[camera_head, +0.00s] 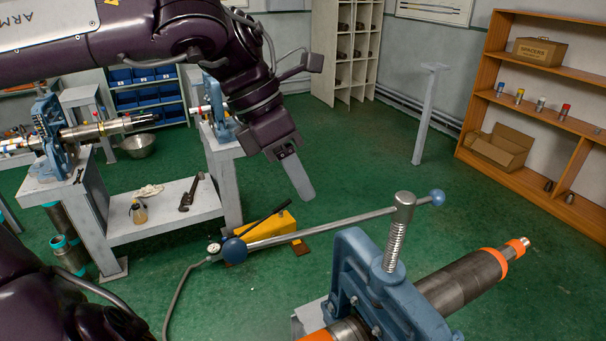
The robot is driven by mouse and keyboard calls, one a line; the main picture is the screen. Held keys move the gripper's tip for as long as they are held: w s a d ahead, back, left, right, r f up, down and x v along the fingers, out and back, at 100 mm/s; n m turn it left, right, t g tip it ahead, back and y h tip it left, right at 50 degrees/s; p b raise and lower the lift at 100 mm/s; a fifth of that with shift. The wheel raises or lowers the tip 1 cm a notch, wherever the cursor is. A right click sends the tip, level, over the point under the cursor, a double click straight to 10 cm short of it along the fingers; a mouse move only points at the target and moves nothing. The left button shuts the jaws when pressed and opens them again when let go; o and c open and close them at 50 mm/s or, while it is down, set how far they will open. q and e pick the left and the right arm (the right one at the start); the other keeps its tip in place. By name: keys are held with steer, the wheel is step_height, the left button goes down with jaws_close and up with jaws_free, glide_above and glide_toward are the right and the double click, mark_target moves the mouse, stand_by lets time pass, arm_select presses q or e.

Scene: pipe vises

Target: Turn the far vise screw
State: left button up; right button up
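A blue pipe vise (350,262) stands in the right foreground around a dark pipe with orange bands (462,282). Its upright threaded screw (395,245) carries a long steel bar handle (310,232) with blue ball ends. Two more blue vises stand farther off, one at left (50,125) and one behind my arm (217,112), the latter partly hidden. My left gripper (300,188) hangs in the air above and behind the handle in the picture, seemingly apart from it. Only one flat grey finger shows clearly, so its opening cannot be told. My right gripper is not in view.
A grey workbench (165,215) at left bears a bottle and a wrench. A wooden shelf (490,75) stands at right. The green floor between is mostly clear, with a grey post (423,115).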

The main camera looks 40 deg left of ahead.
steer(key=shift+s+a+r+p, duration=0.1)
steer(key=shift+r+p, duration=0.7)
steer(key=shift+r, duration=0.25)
